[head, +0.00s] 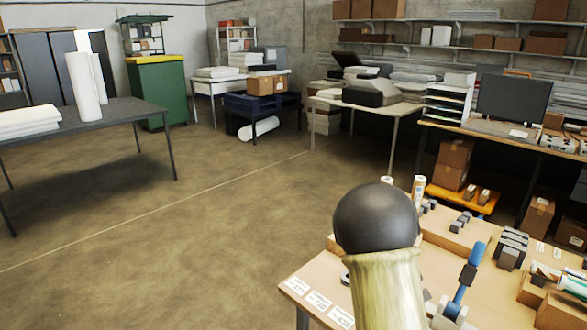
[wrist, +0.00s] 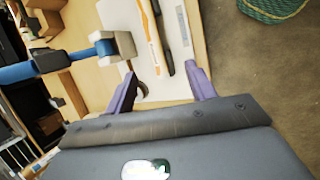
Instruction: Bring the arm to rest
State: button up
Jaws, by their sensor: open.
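My gripper (wrist: 161,76) shows in the wrist view with its two purple fingers spread apart and nothing held between them. Beyond the fingertips is a pale flat surface, with a long orange-and-white stick-like item (wrist: 154,38) lying on it. A blue handle with a grey-white head (wrist: 113,46) is to the left of the fingers. I cannot tell how far the fingers are from these things. In the head view I cannot make out the gripper.
A wooden workbench (head: 385,289) with several small blocks and a blue-handled tool (head: 467,266) fills the lower right. A grey table (head: 115,112) is at left and a green bin (head: 157,92) behind it. The concrete floor (head: 190,215) between is clear. A green woven item (wrist: 274,8) is at the wrist view's top right.

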jog(key=s+a+r+m+t+y, duration=0.1)
jog(key=s+a+r+m+y, duration=0.1)
jog(key=s+a, duration=0.5)
jog(key=s+a+r+m+t+y, duration=0.2)
jog(key=s+a, duration=0.4)
jog(key=a, duration=0.5)
jog(key=m+y, duration=0.1)
jog(key=m, duration=0.1)
jog(key=shift+s+a+r+m, duration=0.2)
jog(key=shift+s+a+m, duration=0.05)
jog(key=shift+s+m, duration=0.15)
